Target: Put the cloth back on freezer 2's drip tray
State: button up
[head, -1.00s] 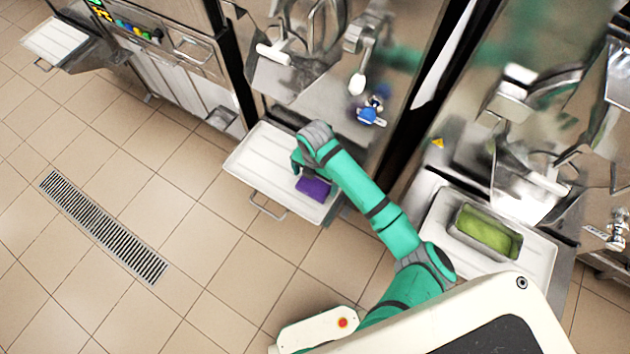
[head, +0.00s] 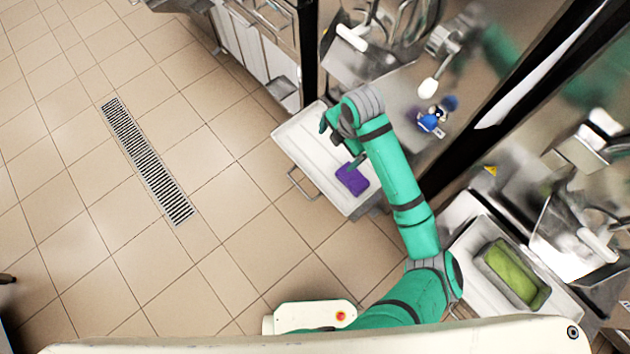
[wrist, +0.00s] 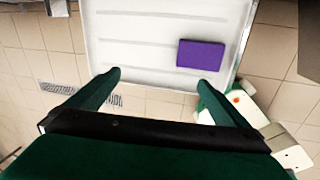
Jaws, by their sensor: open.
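The purple folded cloth (head: 352,179) lies flat on a white drip tray (head: 300,137) in front of the middle freezer, near the tray's front right corner. In the wrist view the cloth (wrist: 201,54) rests on the ribbed tray surface (wrist: 130,45) and nothing touches it. My gripper (head: 341,150) is above the tray, beside the cloth. In the wrist view its two fingers (wrist: 160,80) are wide apart with nothing between them. No freezer number is readable.
Another drip tray (head: 468,253) at right holds a metal pan (head: 545,292) of green contents. A blue and white item (head: 432,121) is on the middle freezer's front. A floor drain (head: 147,160) crosses the open tiles at left.

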jog(key=w+a+r+m+t+y, duration=0.25)
jog(key=a+m+t, duration=0.2)
jog(key=a, duration=0.45)
jog(key=w+a+r+m+t+y, duration=0.1)
jog(key=a+r+m+t, duration=0.3)
jog(key=a, duration=0.5)
jog(key=w+a+r+m+t+y, duration=0.25)
jog(key=a+m, duration=0.25)
jog(key=a, duration=0.4)
jog(key=s+d+f+m+t+h, duration=0.1)
jog(key=s+d+f+m+h, duration=0.2)
jog(key=s, duration=0.4)
jog(key=s+d+f+m+h, duration=0.1)
jog(key=s+d+m, duration=0.1)
jog(key=s+m, duration=0.35)
jog(key=s+d+f+m+t+h, duration=0.1)
jog(key=s+d+f+m+h, duration=0.15)
jog(key=s, duration=0.55)
jog(key=s+d+r, duration=0.2)
jog(key=s+d, duration=0.3)
jog(key=s, duration=0.3)
jog(key=s+d+r, duration=0.2)
jog(key=s+d, duration=0.3)
jog(key=s, duration=0.4)
jog(key=shift+s+d+r+t+h, duration=0.25)
jog(key=shift+r+t+h, duration=0.1)
jog(key=shift+h, duration=0.1)
